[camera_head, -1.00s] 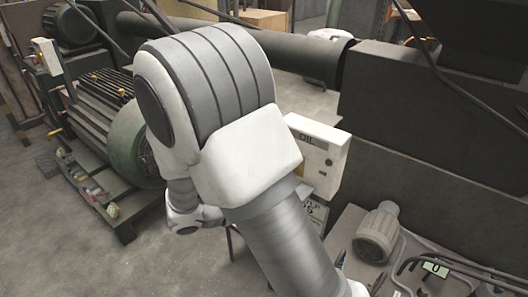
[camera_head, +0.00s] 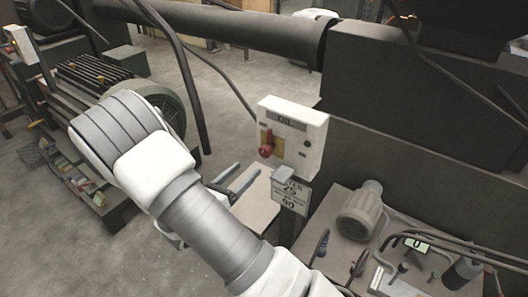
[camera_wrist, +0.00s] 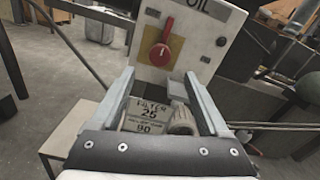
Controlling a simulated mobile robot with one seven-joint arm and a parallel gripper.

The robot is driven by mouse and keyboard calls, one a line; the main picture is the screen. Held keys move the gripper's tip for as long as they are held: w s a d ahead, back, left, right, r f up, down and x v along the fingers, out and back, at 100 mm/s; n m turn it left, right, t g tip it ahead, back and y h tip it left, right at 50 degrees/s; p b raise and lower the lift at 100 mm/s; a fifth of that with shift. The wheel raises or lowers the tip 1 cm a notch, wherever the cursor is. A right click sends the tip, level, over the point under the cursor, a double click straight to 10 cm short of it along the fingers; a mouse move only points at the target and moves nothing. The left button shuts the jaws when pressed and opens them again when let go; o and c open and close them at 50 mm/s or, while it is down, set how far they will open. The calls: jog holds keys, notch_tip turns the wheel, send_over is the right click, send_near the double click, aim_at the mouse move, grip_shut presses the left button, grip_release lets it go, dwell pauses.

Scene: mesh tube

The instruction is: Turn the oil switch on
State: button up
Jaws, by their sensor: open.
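The oil switch box (camera_head: 300,125) is a pale box marked OIL, standing right of my arm in the head view. Its red switch handle (camera_head: 266,147) sits on a yellow plate at the left of the front face. In the wrist view the open fingers (camera_wrist: 155,92) frame the sign, apart from the handle.
A sign reading FILTER 25 (camera_head: 291,190) hangs below the box. A small grey motor (camera_head: 361,212) and cables (camera_head: 440,260) lie on the right bench. A large green motor (camera_head: 160,105) stands left. A dark pipe (camera_head: 230,25) crosses behind. Bare floor shows at the left.

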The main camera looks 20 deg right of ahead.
aim_at(263, 153)
jog(key=x, duration=1)
jog(key=shift+w+d, duration=0.1)
jog(key=shift+d, duration=0.1)
grip_shut()
